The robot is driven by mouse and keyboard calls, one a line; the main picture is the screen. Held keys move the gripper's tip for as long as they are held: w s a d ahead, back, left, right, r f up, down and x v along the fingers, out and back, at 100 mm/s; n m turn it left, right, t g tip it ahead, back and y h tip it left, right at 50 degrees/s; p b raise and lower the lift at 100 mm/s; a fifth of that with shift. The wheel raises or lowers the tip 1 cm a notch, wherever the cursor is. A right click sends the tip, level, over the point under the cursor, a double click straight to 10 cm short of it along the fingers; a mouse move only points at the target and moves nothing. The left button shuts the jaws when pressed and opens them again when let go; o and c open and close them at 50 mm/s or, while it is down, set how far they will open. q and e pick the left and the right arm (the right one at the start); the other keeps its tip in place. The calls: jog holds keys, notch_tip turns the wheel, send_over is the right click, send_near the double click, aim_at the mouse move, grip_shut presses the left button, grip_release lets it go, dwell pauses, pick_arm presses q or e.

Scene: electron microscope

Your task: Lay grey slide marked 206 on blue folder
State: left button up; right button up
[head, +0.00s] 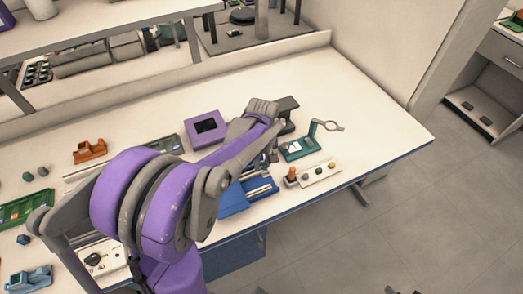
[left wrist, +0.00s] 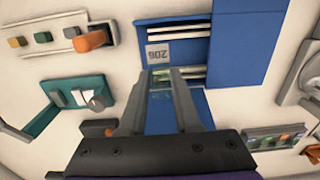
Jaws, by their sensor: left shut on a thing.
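The grey slide marked 206 (left wrist: 158,53) shows at the fingertips of my left gripper (left wrist: 163,72) in the left wrist view, its number upside down. The gripper is shut on it. The slide overlaps the blue folder (left wrist: 240,45), which lies open with pale strips across one half; I cannot tell whether slide and folder touch. In the head view the blue folder (head: 236,201) is near the table's front edge, partly hidden by my left arm. My left gripper (head: 271,158) is low by its far end there; the slide cannot be made out. My right gripper is not in view.
A teal stand with a ring (head: 300,148) and a pale strip with knobs and an orange handle (head: 315,175) stand right of the folder. A purple box (head: 207,127) and an orange dispenser (head: 89,150) are farther left. The table's far right is clear.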

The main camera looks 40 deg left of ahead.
aim_at(262, 181)
pick_arm(q)
jog(key=shift+w+a, duration=0.1)
jog(key=shift+f+b, duration=0.5)
jog(key=shift+f, duration=0.25)
jog(key=shift+f+b, duration=1.65)
jog(key=shift+f, duration=0.8)
jog(key=shift+f, duration=0.25)
jog(key=o, duration=0.9)
